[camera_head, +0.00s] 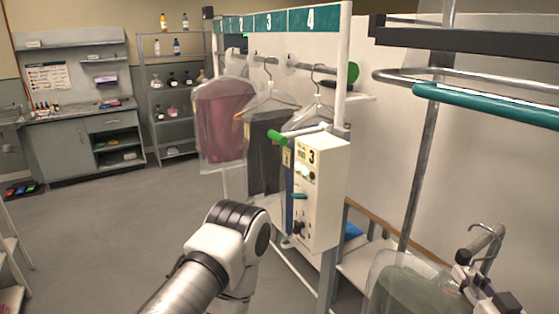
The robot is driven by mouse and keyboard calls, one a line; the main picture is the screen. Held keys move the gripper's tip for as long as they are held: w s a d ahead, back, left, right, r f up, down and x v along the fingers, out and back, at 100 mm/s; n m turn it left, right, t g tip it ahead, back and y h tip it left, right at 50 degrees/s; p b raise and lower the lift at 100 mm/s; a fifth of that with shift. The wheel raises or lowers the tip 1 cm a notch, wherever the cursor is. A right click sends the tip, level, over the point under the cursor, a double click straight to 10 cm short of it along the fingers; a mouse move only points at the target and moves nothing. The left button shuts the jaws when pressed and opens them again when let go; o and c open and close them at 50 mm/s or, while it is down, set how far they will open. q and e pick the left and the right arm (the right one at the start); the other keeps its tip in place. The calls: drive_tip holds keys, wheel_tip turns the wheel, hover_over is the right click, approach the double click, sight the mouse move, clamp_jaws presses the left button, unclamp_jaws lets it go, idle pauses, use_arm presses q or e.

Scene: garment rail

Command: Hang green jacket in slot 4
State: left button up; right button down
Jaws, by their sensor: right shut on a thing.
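The green jacket (400,290) hangs in a clear cover at the bottom right, cut off by the picture's lower edge. My right gripper (484,262) is shut at the top of its hanger, whose metal hook (482,226) sticks up above the jaws. The slot 4 sign (311,18) is the rightmost teal sign on the garment rail frame, up and left of the jacket. A hanger (318,96) hangs below the signs near slot 4; which slot holds it is unclear. My left arm comes in at the bottom centre, and its gripper does not show.
A red garment (221,120) and a dark garment (266,155) hang further left. A white control box (318,190) marked 3 stands before the rail's right end. A teal bar (490,106) and a dark upright post (425,150) stand at right. Open floor (110,235) lies left.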

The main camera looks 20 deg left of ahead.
drive_tip(key=shift+r, duration=0.8)
drive_tip(key=shift+s+d, duration=0.7)
drive_tip(key=shift+d, duration=0.35)
drive_tip(key=shift+s+d, duration=0.65)
drive_tip(key=shift+d, duration=0.4)
drive_tip(key=shift+s+d, duration=0.7)
drive_tip(key=shift+d, duration=0.35)
